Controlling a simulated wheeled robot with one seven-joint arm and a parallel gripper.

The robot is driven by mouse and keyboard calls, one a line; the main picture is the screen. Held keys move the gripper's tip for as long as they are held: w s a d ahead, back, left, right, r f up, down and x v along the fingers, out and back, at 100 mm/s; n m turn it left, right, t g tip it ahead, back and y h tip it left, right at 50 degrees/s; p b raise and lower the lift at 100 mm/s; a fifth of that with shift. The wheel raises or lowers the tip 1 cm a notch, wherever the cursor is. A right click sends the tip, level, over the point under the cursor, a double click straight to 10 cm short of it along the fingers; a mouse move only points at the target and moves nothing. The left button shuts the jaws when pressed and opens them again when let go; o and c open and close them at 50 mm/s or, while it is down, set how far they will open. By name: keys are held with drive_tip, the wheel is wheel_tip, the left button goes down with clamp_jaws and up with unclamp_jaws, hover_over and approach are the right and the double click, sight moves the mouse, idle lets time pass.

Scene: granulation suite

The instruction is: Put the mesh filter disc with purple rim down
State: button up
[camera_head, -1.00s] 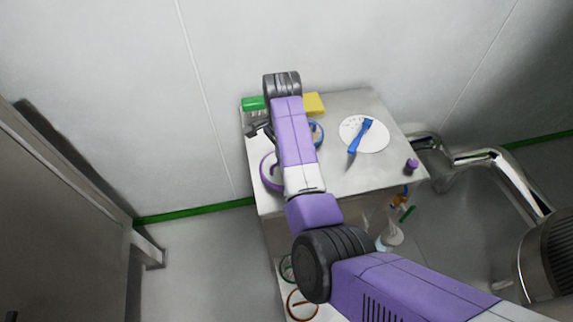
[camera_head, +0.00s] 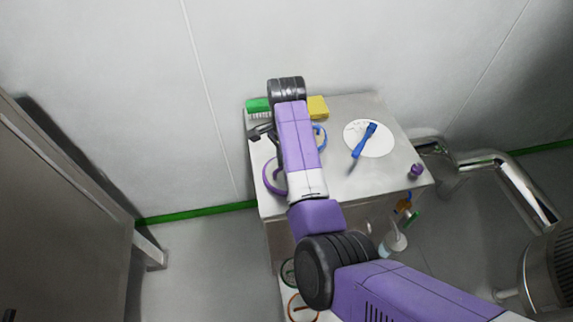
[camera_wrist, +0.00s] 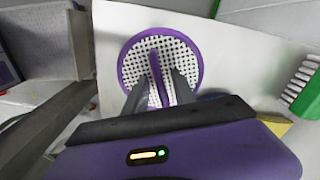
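The mesh filter disc with purple rim (camera_wrist: 190,48) is white and perforated, with a purple upright grip across its middle. It appears to lie flat on the pale table top, its rim clear of the edges. In the head view the rim (camera_head: 268,178) shows at the table's left side, partly hidden behind my arm. My gripper (camera_wrist: 160,76) is over the disc with one finger on each side of the grip. White mesh shows between the grip and the fingers, so they look slightly apart from it. Exact contact at the fingertips is hard to tell.
On the table (camera_head: 345,186) are a green brush (camera_head: 258,105), a yellow block (camera_head: 317,107), a blue ring (camera_head: 321,138), a white round sheet (camera_head: 357,131) bearing a blue tool (camera_head: 364,140), and a purple knob (camera_head: 416,170). Bottles (camera_head: 396,238) stand below. The table's front middle is clear.

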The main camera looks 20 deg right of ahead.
wheel_tip(320, 180, up, 12)
drive_tip(key=p, duration=0.3)
idle(0.6)
